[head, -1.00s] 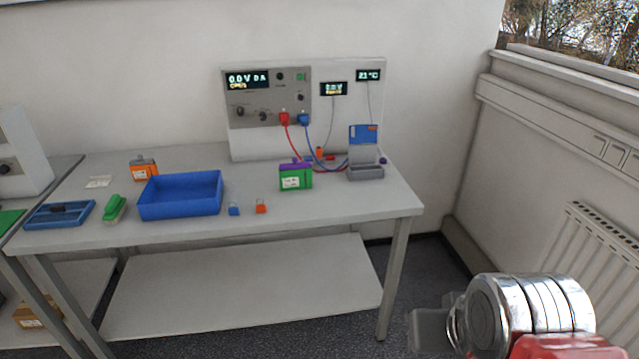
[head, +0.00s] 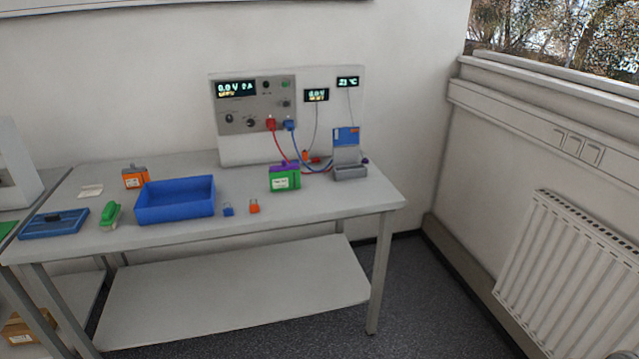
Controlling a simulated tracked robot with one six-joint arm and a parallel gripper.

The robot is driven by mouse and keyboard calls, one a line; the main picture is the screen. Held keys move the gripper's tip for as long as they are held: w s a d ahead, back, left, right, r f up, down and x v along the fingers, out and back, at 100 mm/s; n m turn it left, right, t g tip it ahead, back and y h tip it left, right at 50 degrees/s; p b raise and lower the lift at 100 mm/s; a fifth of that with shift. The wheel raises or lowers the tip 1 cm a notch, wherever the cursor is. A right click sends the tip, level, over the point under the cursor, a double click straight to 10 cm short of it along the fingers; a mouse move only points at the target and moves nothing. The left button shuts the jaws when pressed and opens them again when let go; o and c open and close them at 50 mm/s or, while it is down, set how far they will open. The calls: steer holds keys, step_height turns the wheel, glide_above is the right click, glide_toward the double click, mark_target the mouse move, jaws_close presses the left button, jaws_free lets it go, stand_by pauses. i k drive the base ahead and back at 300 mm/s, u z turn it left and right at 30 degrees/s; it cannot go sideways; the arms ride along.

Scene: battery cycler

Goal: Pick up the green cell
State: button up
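The green cell (head: 285,182) stands upright on the grey table (head: 320,205), right of the blue tray. It has a green body, a purple top and a white label. It sits in front of the cycler unit (head: 255,115), close to the red and blue leads. My gripper is not in the head view; at most a small dark bit of my arm shows at the bottom right corner. Whether the gripper holds anything is hidden.
A blue tray (head: 175,213), an orange cell (head: 135,178), a green brush-like item (head: 110,214) and blue (head: 228,211) and orange (head: 254,207) padlock-like pieces stand on the table. A grey holder (head: 350,172) is at the right. A radiator (head: 570,265) lines the right wall.

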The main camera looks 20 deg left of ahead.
mark_target(284, 181)
steer(key=z, duration=0.35)
steer(key=k, duration=0.55)
steer(key=z, duration=0.05)
steer(key=i, duration=0.7)
steer(key=u, duration=0.7)
steer(key=i, duration=0.7)
steer(key=u, duration=0.75)
steer(key=i, duration=0.65)
steer(key=u, duration=0.85)
steer(key=i, duration=0.6)
steer(key=u, duration=0.55)
steer(key=i, duration=0.6)
steer(key=z, duration=0.05)
